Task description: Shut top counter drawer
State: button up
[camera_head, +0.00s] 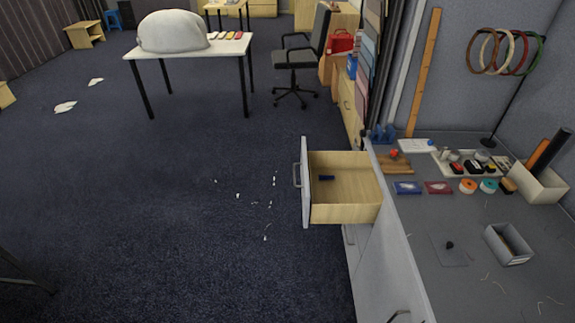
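The top counter drawer (345,198) is pulled out from the grey counter (420,262) at the right. It has a pale wood inside and a grey-white front panel (306,182) with a bar handle (296,175) facing left. A small dark blue item (326,178) lies inside, near the front. My gripper is not in view, so its state does not show.
The counter top holds a grey box (508,245), small blue and red boxes and tape rolls. White scraps (238,196) lie on the dark carpet left of the drawer. A white table (190,52) and an office chair (297,60) stand farther back. The carpet between is mostly clear.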

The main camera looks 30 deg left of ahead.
aim_at(355, 187)
jog(key=u, duration=0.85)
jog(key=i+j, duration=0.25)
jog(key=i, duration=0.25)
jog(key=i+j, duration=0.25)
jog(key=i, duration=0.25)
jog(key=i+j, duration=0.3)
jog(key=i, duration=0.2)
jog(key=i+j, duration=0.25)
jog(key=i, duration=0.2)
